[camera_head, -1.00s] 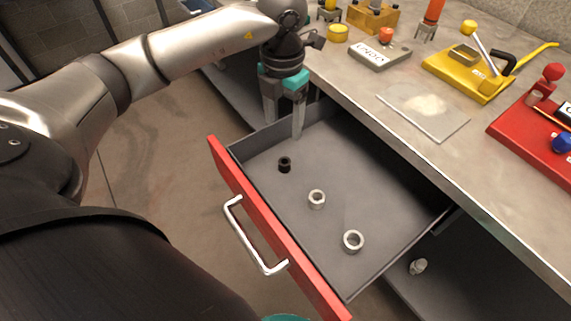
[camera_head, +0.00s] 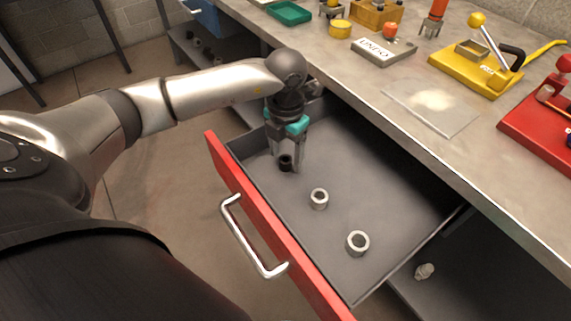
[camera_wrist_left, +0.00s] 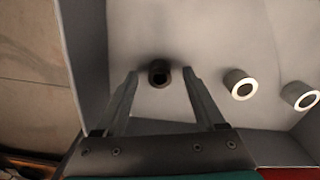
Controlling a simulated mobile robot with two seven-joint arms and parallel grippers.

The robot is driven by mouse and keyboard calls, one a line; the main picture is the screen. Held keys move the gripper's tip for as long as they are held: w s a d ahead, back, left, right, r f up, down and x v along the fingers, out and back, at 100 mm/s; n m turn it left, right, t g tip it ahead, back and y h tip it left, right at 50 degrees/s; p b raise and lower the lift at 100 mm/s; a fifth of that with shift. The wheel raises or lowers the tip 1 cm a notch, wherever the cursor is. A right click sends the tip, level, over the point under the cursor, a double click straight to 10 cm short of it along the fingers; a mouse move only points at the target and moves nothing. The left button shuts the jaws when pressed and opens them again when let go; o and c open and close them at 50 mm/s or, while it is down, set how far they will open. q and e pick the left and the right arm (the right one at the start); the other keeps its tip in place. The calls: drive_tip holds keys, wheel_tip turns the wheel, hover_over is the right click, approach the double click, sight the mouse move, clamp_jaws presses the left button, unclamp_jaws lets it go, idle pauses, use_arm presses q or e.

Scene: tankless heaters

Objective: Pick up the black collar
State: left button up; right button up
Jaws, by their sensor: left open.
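The black collar (camera_head: 285,163) is a small dark ring standing on the floor of the open drawer (camera_head: 384,196), near its far left part. It also shows in the left wrist view (camera_wrist_left: 159,73), between the tips of the two fingers and slightly beyond them. My left gripper (camera_head: 287,161) is down in the drawer at the collar, pointing downward. In the left wrist view my left gripper (camera_wrist_left: 160,78) is open, with a gap between each finger and the collar. My right gripper is not seen.
Two silver collars stand in the drawer, one in the middle (camera_head: 319,199) and one nearer the front (camera_head: 357,243). The red drawer front (camera_head: 262,228) with its metal handle (camera_head: 250,240) and the drawer walls border the space. The workbench (camera_head: 480,160) overhangs the drawer on the right.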

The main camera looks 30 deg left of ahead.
use_arm(q)
drive_tip(key=shift+f, duration=0.65)
clamp_jaws()
